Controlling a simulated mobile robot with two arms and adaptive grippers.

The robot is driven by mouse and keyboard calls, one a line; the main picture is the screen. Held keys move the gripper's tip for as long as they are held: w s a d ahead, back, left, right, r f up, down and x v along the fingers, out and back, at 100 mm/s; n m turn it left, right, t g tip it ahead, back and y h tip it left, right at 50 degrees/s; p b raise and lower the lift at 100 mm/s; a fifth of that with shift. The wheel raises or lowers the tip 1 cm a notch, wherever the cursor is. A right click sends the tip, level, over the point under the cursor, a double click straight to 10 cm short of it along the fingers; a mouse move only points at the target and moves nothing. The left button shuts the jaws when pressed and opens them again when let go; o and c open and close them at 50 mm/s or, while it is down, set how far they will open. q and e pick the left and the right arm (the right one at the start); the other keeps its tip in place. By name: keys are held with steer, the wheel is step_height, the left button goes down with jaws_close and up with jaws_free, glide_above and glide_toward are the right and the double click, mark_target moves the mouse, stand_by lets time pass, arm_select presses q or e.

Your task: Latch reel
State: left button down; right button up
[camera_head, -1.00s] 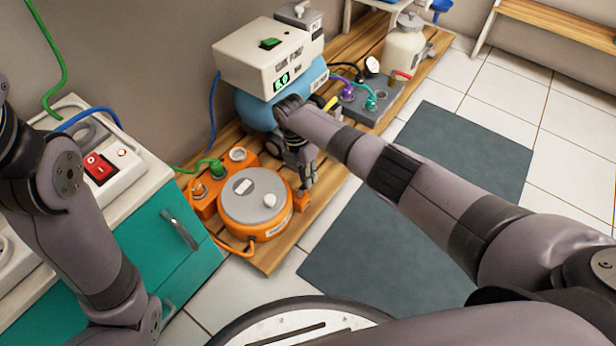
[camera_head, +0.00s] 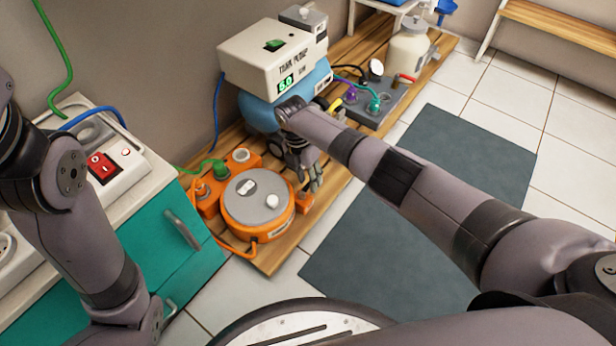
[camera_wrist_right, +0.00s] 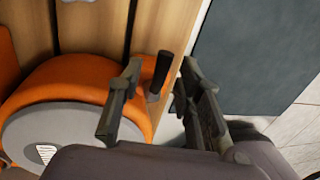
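The orange reel (camera_head: 258,211) with a grey round lid sits on the wooden pallet, its white knob on the lid. In the right wrist view the reel (camera_wrist_right: 85,83) is at the left, and a dark upright lever (camera_wrist_right: 161,72) stands beside its orange housing. My right gripper (camera_head: 312,188) is above the reel's right side. In the right wrist view my right gripper (camera_wrist_right: 160,90) is open, and the lever shows between its two fingers; I cannot tell whether they touch it.
A blue tank with a white control box (camera_head: 270,62) stands behind the reel. A grey manifold block (camera_head: 375,105) with hoses is at the back right. A teal cabinet (camera_head: 165,245) stands at the left. A dark floor mat (camera_head: 380,255) lies right of the wooden pallet (camera_head: 285,255).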

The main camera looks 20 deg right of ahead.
step_height(320, 180, up, 12)
steer(key=w+a, duration=0.1)
steer(key=shift+w+a, duration=0.2)
steer(key=shift+w, duration=0.2)
steer(key=shift+f, duration=0.15)
stand_by(0.4)
